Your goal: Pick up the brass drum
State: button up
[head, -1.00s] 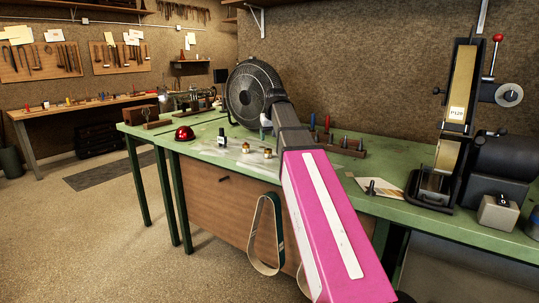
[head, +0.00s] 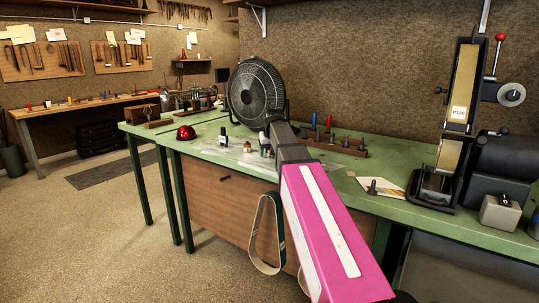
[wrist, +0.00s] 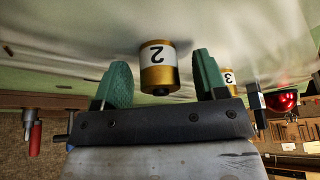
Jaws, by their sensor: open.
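A brass drum (wrist: 158,77) with a white band marked 2 stands between the two green fingers of my gripper (wrist: 160,62) in the wrist view. The fingers are open, with a visible gap on each side of the drum. A second brass drum (wrist: 228,76) marked 3 shows partly behind the right finger. In the head view my gripper (head: 265,143) is low over the green bench. One drum (head: 248,147) shows just left of it; the other (head: 266,152) is mostly hidden by the gripper.
A black fan (head: 256,92) is behind. A wooden rack with pegs (head: 342,146) and a belt sander (head: 458,125) are to the right. Belts hang at the bench (head: 430,213) front.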

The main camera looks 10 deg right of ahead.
jog(key=c, duration=1.1)
jog(key=shift+r, duration=0.15)
